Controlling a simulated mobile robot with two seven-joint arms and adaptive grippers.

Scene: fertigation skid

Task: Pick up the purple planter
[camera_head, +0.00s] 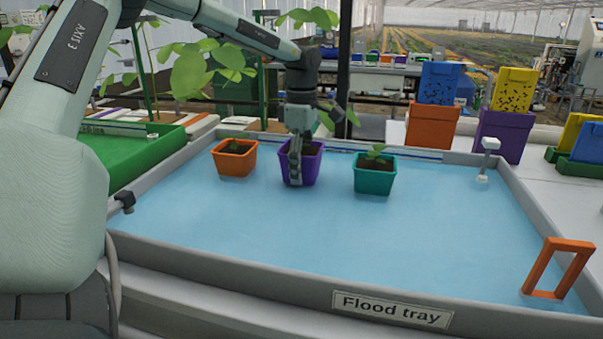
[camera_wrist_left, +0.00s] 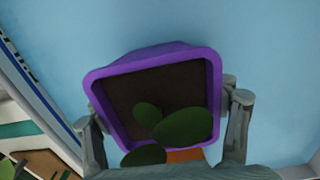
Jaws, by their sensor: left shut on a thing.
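The purple planter (camera_head: 312,165) stands upright in the blue flood tray (camera_head: 240,225), between an orange planter and a teal planter. My left gripper (camera_head: 296,170) reaches down onto it from above and is shut on it, hiding part of its front and left side. In the left wrist view the purple planter (camera_wrist_left: 160,52) shows its rim, dark soil and a few green leaves. The left gripper's fingers (camera_wrist_left: 165,130) lie on either side of it. My right gripper is not in view.
The orange planter (camera_head: 235,163) is close on the left and the teal planter (camera_head: 374,178) close on the right, both with seedlings. An orange frame (camera_head: 558,268) stands at the tray's right corner. The tray's front is clear. Coloured boxes (camera_head: 432,127) stand behind at the right.

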